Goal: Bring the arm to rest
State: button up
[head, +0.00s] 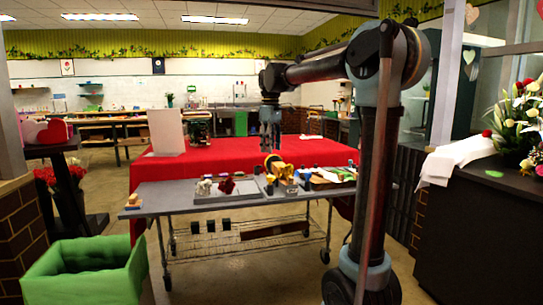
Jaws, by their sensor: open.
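My gripper (270,136) hangs pointing down from my raised arm, over the grey wheeled table (170,201). It is open and looks empty. It stays above the things on the table and in front of the red-covered table (230,154) in the head view. A yellow and brown object (281,170) sits on the grey table below it.
The grey table holds several small items, among them a dark red one (226,184). A green bin (92,270) stands at the front left. A dark counter (485,215) with a bouquet (520,125) is at the right. Open floor lies between the bin and my base.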

jog(key=s+d+f+m+t, duration=0.1)
jog(key=s+d+f+m, duration=0.3)
jog(key=s+d+f, duration=0.65)
jog(key=s+d+f+m+t, duration=0.1)
jog(key=s+d+f+m, duration=0.55)
jog(key=s, duration=0.65)
jog(key=s+d+f+m, duration=0.1)
jog(key=s+d+f, duration=0.3)
jog(key=s+f, duration=0.4)
notch_tip(320, 180, down, 4)
jog(key=shift+s+d+r, duration=0.1)
jog(key=shift+s+d, duration=0.05)
jog(key=shift+s, duration=0.05)
jog(key=shift+s+f+m, duration=0.15)
jog(key=shift+f+m, duration=0.15)
jog(key=shift+m, duration=0.05)
jog(key=c, duration=0.3)
jog(key=shift+d, duration=0.15)
